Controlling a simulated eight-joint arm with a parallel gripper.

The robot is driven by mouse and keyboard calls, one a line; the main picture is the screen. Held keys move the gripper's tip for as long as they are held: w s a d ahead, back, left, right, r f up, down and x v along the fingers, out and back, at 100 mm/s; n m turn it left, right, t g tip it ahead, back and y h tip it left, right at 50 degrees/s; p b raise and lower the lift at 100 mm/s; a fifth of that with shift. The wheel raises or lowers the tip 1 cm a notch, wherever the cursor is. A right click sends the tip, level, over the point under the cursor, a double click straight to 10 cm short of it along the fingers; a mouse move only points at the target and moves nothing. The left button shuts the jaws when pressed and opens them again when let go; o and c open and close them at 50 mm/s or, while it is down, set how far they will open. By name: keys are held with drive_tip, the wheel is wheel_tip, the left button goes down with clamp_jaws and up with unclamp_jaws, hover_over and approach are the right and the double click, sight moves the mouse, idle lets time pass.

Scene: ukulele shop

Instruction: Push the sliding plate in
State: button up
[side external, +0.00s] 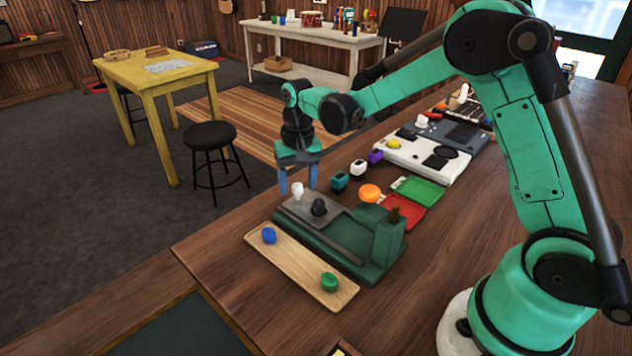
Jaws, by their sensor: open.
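A dark green fixture (345,262) sits on the brown table, with a raised block (388,240) at its right end. A grey plate (301,211) lies on its left end; it looks like the sliding plate. The white knob shows between the fingertips in the picture. I cannot tell whether the fingers touch the plate or knob.
A wooden board (300,268) with a blue knob (268,235) and a green knob (329,281) lies in front. Behind are small dark green, white and purple blocks, an orange round piece (369,193), and red (403,212) and green (420,190) trays. The table's left front is clear.

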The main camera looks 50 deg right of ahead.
drive_tip(key=shift+f, duration=0.2)
clamp_jaws()
idle(1.3)
